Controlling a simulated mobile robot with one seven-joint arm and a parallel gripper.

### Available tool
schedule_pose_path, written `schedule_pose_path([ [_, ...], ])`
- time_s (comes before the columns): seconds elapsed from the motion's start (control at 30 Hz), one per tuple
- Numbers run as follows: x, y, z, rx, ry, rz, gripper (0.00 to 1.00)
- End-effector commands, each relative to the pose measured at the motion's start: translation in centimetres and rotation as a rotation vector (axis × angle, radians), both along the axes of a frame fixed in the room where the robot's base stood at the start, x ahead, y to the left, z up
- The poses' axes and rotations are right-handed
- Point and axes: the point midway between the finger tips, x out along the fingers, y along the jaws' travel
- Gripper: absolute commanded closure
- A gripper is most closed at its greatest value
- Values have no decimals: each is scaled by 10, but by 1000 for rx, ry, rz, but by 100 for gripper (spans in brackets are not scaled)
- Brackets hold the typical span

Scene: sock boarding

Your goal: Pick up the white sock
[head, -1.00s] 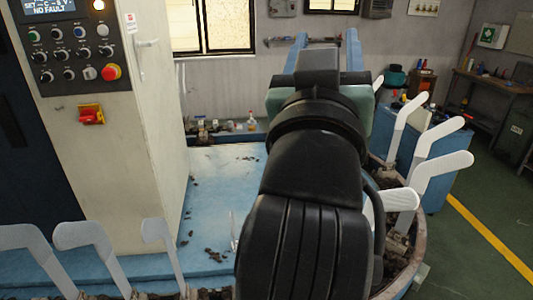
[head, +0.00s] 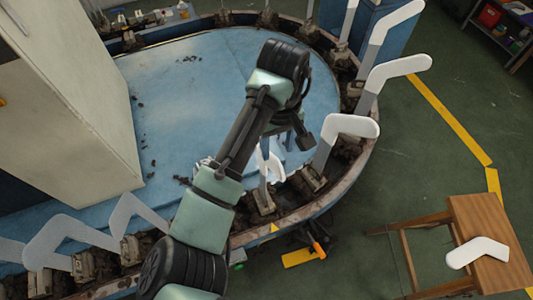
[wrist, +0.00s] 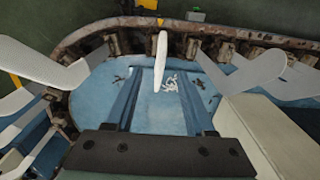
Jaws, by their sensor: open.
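Several white, sock-shaped pieces stand upright on grey boards around the rim of a round machine. One white sock (head: 350,127) stands at the right rim, with another white sock (head: 398,72) behind it. A separate white sock (head: 477,252) lies flat on a small wooden table at the lower right, well apart from my gripper. My gripper (wrist: 160,85) is open, its two blue fingers spread and empty. An upright white piece (wrist: 161,50) seen edge-on shows between and beyond the fingertips; I cannot tell how far off it is. In the head view my arm partly hides the gripper.
The wooden table (head: 490,215) stands on the green floor, apart from the machine. The machine's blue top (head: 190,100) carries dark debris. A pale cabinet (head: 75,90) stands at the left. Upright boards and the rusty rim (head: 335,190) crowd the space around my arm.

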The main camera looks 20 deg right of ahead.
Motion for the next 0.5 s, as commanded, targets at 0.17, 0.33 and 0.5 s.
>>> schedule_pose_path([
  [0.17, 0, 0, -20, -1, -1, 1, 46],
  [0.33, 1, 1, -29, 0, -1, 1, 46],
  [0.5, 1, 3, -51, 1, -1, 1, 46],
])
